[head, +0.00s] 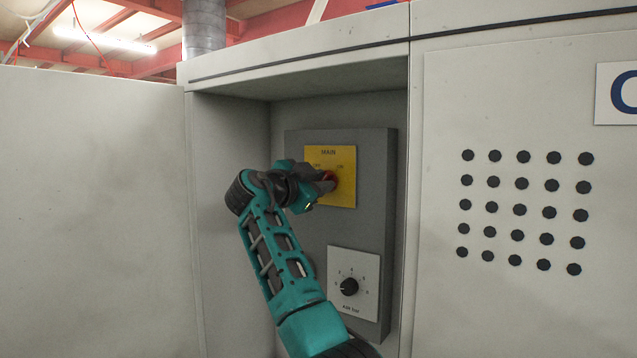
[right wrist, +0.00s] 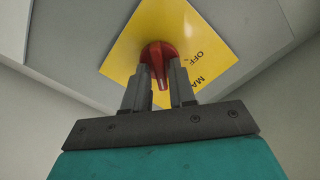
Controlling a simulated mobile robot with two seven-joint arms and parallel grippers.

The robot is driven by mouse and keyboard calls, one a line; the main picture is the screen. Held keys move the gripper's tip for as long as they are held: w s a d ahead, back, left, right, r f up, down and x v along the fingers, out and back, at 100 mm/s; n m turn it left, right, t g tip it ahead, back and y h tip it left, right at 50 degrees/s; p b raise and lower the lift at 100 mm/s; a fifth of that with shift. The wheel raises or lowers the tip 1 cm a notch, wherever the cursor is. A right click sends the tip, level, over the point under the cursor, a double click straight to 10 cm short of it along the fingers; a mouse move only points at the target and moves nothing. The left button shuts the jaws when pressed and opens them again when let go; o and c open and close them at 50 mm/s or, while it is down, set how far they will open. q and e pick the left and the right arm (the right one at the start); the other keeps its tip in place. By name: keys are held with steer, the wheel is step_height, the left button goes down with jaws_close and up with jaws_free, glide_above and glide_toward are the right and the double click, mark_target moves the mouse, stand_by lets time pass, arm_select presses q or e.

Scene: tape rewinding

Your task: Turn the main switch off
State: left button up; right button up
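The main switch is a red rotary handle (right wrist: 161,62) on a yellow plate (head: 345,186) marked MAIN, on a grey panel inside the cabinet recess. In the head view, my right gripper (head: 325,182) reaches the switch from the left and covers part of the handle. In the right wrist view, my two dark fingers (right wrist: 161,84) stand on either side of the handle with almost no gap, and look shut on it. The handle's end points down between them, and OFF shows on the plate to its right. My left gripper is in neither view.
A white dial plate with a black knob (head: 349,287) sits below the switch on the same panel (head: 375,225). The recess walls stand close on the left and right of my arm. A cabinet front with several round black holes (head: 520,210) is at right.

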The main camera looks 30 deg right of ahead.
jaws_close()
